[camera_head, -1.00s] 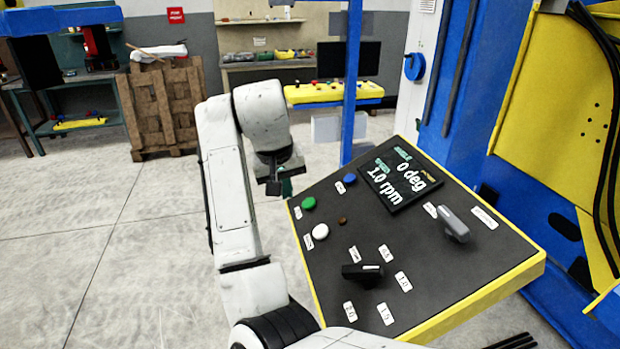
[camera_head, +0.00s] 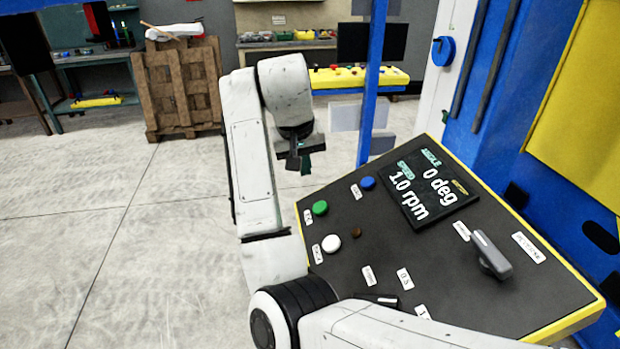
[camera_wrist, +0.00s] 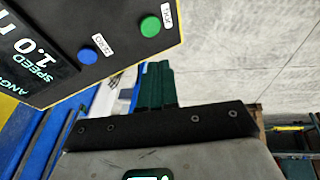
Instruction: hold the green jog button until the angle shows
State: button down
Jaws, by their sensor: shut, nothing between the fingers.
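The green jog button (camera_head: 320,208) is at the left edge of the dark sloped control panel (camera_head: 370,240). It also shows in the wrist view (camera_wrist: 150,26), near the panel's corner. The display (camera_head: 428,190) reads angle 0 deg and speed 1.0 rpm. My gripper (camera_head: 304,166) is shut and empty, beyond the panel's upper left edge and apart from the green button. In the wrist view its dark green fingers (camera_wrist: 155,85) lie together, below the button in the picture.
A blue button (camera_head: 367,182), a white button (camera_head: 331,243) and a small brown one (camera_head: 356,232) sit near the green one. A grey switch handle (camera_head: 491,255) stands at the right. My arm covers the panel's lower knob. A blue post (camera_head: 373,90) rises behind the panel.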

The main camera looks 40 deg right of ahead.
jog(key=p, duration=0.1)
send_near(318, 206)
jog(key=x, duration=0.5)
jog(key=shift+w+a, duration=0.1)
jog(key=shift+w, duration=0.1)
jog(key=shift+s+d+f, duration=0.1)
jog(key=shift+d+f, duration=0.15)
jog(key=shift+f, duration=0.3)
